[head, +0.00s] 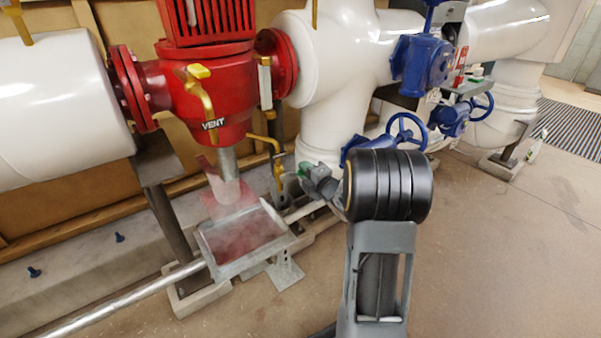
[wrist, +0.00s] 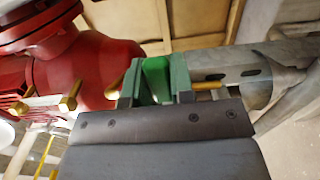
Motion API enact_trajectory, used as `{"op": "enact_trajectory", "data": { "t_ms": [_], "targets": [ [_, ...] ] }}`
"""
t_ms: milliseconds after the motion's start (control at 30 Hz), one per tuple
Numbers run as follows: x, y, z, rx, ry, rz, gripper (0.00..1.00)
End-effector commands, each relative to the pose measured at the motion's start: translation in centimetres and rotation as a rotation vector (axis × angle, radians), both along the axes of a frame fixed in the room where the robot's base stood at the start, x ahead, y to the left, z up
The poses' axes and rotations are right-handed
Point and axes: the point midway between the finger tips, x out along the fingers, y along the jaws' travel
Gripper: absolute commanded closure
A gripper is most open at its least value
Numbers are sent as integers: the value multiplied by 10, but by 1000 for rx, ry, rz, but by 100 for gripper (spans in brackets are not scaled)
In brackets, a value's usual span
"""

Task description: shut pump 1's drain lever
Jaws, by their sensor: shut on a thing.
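The red pump (head: 208,110) is at the upper left in the head view, and its red body (wrist: 85,70) fills the left of the wrist view. My gripper (head: 307,172) is low on the pump's right side. In the wrist view my gripper's two fingers (wrist: 156,85) are closed on a bright green grip (wrist: 156,72), which I take to be the drain lever. A brass piece (wrist: 207,86) sticks out just right of the fingers. The rest of the lever is hidden by the gripper, so I cannot tell its angle.
A yellow lever marked VENT (head: 203,95) is on the pump's front. A metal tray (head: 212,262) stands below a grey spout (head: 228,163), with pale mist between them. Blue handwheels (head: 407,130) and white pipes (head: 335,60) are to the right. Floor at right is clear.

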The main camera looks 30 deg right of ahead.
Motion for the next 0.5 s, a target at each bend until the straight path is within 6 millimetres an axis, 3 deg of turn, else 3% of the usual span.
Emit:
{"op": "enact_trajectory", "data": {
  "t_ms": [267, 300, 500],
  "targets": [
    [0, 0, 0, -8, -1, 2, 100],
    [0, 0, 0, -8, -1, 2, 77],
    [0, 1, 0, -6, -2, 3, 58]
  ]
}}
